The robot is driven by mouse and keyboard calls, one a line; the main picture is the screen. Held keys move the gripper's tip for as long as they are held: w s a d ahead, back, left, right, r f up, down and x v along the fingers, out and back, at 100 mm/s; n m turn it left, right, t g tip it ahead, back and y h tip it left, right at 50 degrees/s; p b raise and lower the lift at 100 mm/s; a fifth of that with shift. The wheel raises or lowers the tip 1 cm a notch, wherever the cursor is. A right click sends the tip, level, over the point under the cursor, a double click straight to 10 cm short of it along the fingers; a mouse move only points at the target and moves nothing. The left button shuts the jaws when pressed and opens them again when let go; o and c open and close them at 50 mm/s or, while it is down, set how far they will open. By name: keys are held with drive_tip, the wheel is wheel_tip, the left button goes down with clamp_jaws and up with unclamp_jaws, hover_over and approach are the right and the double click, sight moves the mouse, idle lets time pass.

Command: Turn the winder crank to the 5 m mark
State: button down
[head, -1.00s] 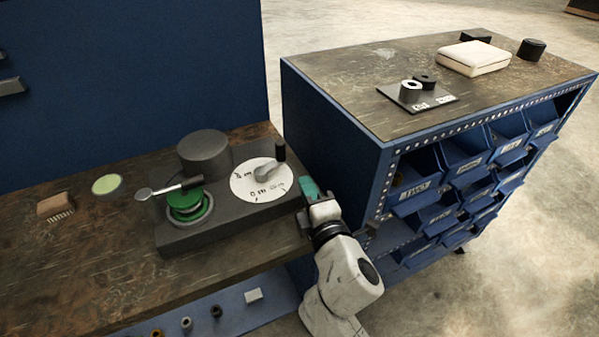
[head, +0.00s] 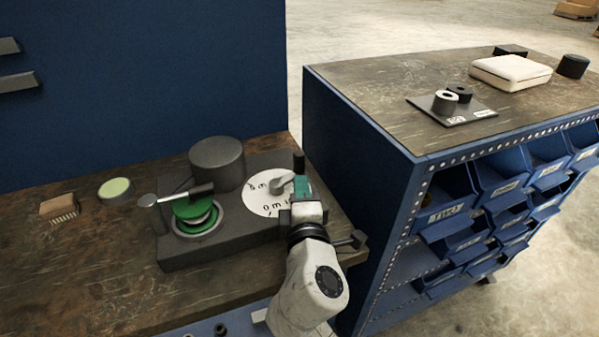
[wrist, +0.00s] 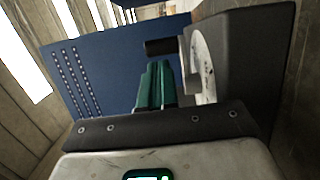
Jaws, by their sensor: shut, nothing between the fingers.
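The winder (head: 240,230) is a dark block on the bench with a white marked dial (head: 258,203) on its right part. The crank (head: 280,183) lies across the dial, with its dark upright handle (head: 298,161) at the far right edge. "0 m" shows on the near side of the dial; the 5 m mark cannot be made out. My gripper (head: 303,190) is at the dial's right edge, close to the handle. In the wrist view, its green fingers (wrist: 155,85) are together and empty, with the dark handle (wrist: 160,46) just beyond their tips. Contact cannot be told.
A blue bin cabinet (head: 365,165) stands close on the right. A brush (head: 60,207) and a round tin (head: 116,190) lie left.

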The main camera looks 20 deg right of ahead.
sight(298, 164)
drive_tip(key=shift+x, duration=2.2)
drive_tip(key=shift+r+y+p, duration=0.1)
drive_tip(key=shift+y+p, duration=0.2)
drive_tip(key=shift+p, duration=0.25)
